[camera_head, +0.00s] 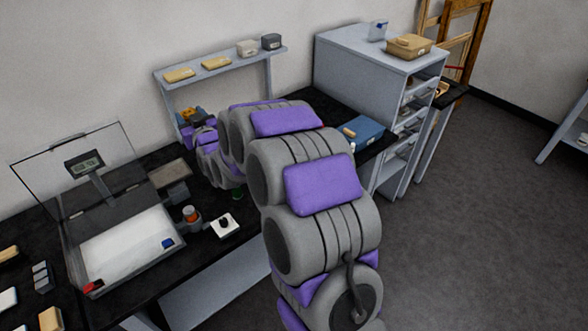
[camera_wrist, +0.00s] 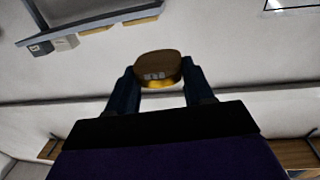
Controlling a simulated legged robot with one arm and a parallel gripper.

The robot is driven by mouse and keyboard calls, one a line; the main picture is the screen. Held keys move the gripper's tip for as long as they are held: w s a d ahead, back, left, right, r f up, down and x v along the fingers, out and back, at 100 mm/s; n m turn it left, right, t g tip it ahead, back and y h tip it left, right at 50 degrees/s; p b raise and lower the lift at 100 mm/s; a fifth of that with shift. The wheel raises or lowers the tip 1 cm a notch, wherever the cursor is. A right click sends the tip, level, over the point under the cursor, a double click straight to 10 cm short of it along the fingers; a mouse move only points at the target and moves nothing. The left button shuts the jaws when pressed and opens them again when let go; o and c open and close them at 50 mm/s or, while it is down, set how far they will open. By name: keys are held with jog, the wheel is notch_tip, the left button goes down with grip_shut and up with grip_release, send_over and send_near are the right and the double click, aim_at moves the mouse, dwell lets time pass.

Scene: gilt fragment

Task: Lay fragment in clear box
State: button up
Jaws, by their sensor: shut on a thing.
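My gripper (camera_wrist: 160,88) is shut on the fragment (camera_wrist: 157,66), a rounded brown piece with a gilt lower edge. The fragment sits between the two dark fingertips in the wrist view, raised in front of the pale wall. In the head view my arm reaches towards the back wall, and a small gold patch (camera_head: 190,115) shows at its far end below the wall shelf; details there are too small to tell. A small clear container (camera_head: 377,30) with a blue mark stands on top of the grey cabinet; I cannot tell whether it is the clear box.
A wall shelf (camera_head: 222,66) holds tan and grey boxes. A tan case (camera_head: 408,47) lies on the grey cabinet (camera_head: 365,62).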

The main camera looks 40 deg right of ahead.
jog(key=s+d+f, duration=0.4)
jog(key=d+f, duration=0.5)
jog(key=d, duration=0.1)
jog(key=s+d+f, duration=0.4)
jog(key=d+f, duration=0.4)
jog(key=d, duration=0.2)
jog(key=s+d+f, duration=0.2)
jog(key=s+f, duration=0.4)
jog(key=s, duration=0.3)
jog(key=s+d+f, duration=0.3)
jog(key=s+f, duration=0.3)
jog(key=s, duration=0.3)
jog(key=shift+s+d+y, duration=0.25)
jog(key=shift+y, duration=0.15)
jog(key=w+d, duration=0.2)
jog(key=w, duration=0.2)
jog(key=w+d+f+b, duration=0.1)
jog(key=w+d, duration=0.1)
jog(key=w, duration=0.3)
jog(key=w+d+b, duration=0.1)
jog(key=w+d, duration=0.2)
jog(key=w, duration=0.1)
jog(key=shift+w+f, duration=0.2)
jog(key=shift+w, duration=0.15)
jog(key=shift+w+d+f+b, duration=0.15)
jog(key=shift+f+b, duration=0.1)
jog(key=shift+f, duration=0.55)
jog(key=shift+w+f+b, duration=0.15)
jog(key=shift+f+b, duration=0.1)
jog(key=shift+f, duration=0.55)
